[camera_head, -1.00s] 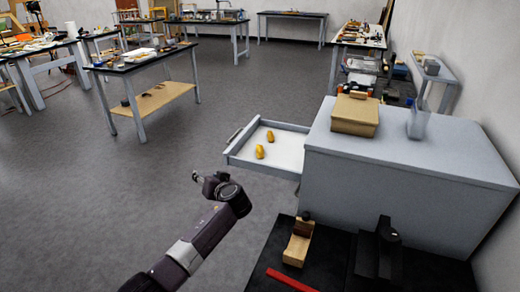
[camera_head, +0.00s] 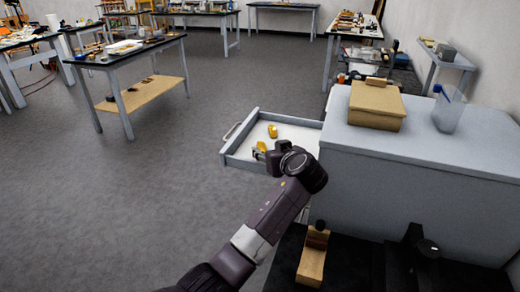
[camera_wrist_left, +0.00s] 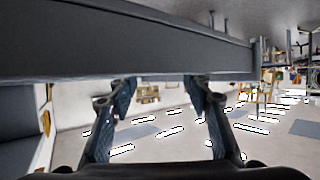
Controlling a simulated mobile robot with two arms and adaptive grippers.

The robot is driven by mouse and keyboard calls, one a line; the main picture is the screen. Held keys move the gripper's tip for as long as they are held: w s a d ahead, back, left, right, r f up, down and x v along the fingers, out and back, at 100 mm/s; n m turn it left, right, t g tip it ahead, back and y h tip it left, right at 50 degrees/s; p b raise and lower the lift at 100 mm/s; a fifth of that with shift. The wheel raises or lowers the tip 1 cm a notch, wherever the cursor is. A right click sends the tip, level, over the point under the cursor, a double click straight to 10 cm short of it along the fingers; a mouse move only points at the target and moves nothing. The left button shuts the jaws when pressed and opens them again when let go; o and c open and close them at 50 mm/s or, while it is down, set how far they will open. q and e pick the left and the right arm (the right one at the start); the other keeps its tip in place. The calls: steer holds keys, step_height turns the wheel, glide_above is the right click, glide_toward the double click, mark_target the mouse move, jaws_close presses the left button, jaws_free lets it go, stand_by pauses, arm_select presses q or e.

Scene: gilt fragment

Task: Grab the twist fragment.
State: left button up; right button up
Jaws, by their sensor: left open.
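Two gold fragments lie in the open white-lined drawer (camera_head: 243,150) in the head view. The farther fragment (camera_head: 272,131) is in plain view. The nearer one (camera_head: 262,146) is partly hidden behind my left gripper (camera_head: 262,153). I cannot tell which is the twist fragment. My left gripper is at the drawer's near side, with its fingers toward the nearer fragment. In the left wrist view its fingers (camera_wrist_left: 160,92) stand apart with nothing between them. A grey wall, seemingly the drawer's, crosses the top of that view.
The grey cabinet (camera_head: 410,185) stands right of the drawer, with a cardboard-coloured box (camera_head: 376,104) and a clear container (camera_head: 449,110) on top. A wooden block (camera_head: 312,258) lies on a dark surface in front. Floor left of the drawer is clear.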

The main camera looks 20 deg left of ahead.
mark_target(262, 145)
arm_select(q)
steer(key=shift+w+a, duration=0.5)
steer(key=shift+a, duration=0.05)
steer(key=shift+w+a+f+p, duration=0.1)
steer(key=shift+w+a+p, duration=0.15)
steer(key=shift+p, duration=0.15)
steer(key=p+x, duration=0.1)
steer(key=x, duration=0.2)
steer(key=shift+w, duration=0.25)
steer(key=shift+w+a+f, duration=0.25)
steer(key=shift+w+a, duration=0.05)
steer(key=shift+w, duration=0.15)
arm_select(e)
steer(key=shift+s+d+r, duration=0.15)
steer(key=shift+s+r, duration=0.05)
steer(key=shift+r, duration=0.4)
steer(key=shift+s+d+r, duration=0.15)
steer(key=shift+s+r, duration=0.05)
steer(key=shift+r, duration=0.35)
arm_select(q)
steer(key=c, duration=1.1)
arm_select(e)
steer(key=shift+s+a, duration=0.3)
